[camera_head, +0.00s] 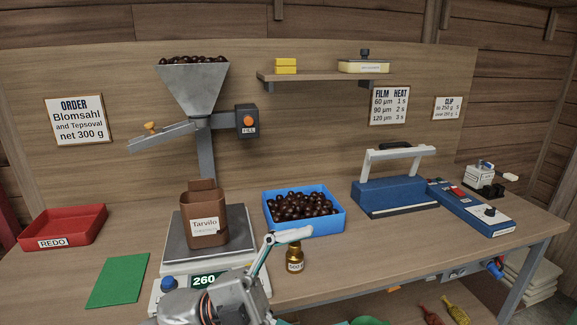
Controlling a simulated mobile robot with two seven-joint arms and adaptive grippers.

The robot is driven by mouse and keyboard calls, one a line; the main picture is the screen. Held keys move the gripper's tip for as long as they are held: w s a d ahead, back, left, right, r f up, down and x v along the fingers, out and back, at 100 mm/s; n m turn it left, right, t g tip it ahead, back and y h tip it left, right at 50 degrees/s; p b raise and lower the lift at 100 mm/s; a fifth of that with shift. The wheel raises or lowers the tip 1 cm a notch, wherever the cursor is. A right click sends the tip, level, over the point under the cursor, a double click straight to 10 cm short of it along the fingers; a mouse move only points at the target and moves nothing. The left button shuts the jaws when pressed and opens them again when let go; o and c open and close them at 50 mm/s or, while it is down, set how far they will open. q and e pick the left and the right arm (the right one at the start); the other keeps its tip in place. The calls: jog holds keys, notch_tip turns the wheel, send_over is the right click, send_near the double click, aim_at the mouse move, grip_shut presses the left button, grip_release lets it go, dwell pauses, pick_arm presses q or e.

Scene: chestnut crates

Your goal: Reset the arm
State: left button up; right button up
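My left gripper (284,280) reaches up from the bottom of the view, in front of the bench and beside the scale (168,262). One pale finger is spread out to the upper right, just above a small labelled brass piece (295,262). The other finger is mostly cut off at the bottom edge. The gripper looks open, and nothing shows between its fingers. The wrist covers part of the scale's front, whose display reads 260. My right gripper is not in view.
A brown bag labelled Tarvilo (205,215) stands on the scale under the hopper (192,88). A blue crate of chestnuts (330,227), a blue sealer (390,195), a red REDO tray (85,228) and a green mat (118,280) occupy the bench (400,250). Its right front is clear.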

pick_arm(q)
jog(key=w+a+f+n+t+y, duration=0.5)
jog(key=a+f+n+t+y, duration=0.15)
jog(key=f+n+t, duration=0.35)
jog(key=w+a+f+n+t+y, duration=0.4)
jog(key=a+f+n+t+y, duration=0.3)
jog(key=f+n, duration=0.45)
jog(key=s+a+f+n+g+y, duration=0.1)
jog(key=s+a+f, duration=0.3)
jog(key=f, duration=0.4)
jog(key=s+a+f+n+g+y, duration=0.2)
jog(key=s+a+f+n+y, duration=0.1)
jog(key=s+f, duration=0.3)
jog(key=s+a+f+n+g+y, duration=0.2)
jog(key=s+a+f, duration=0.2)
jog(key=f, duration=0.7)
jog(key=shift+s+a, duration=0.4)
jog(key=shift+s, duration=0.4)
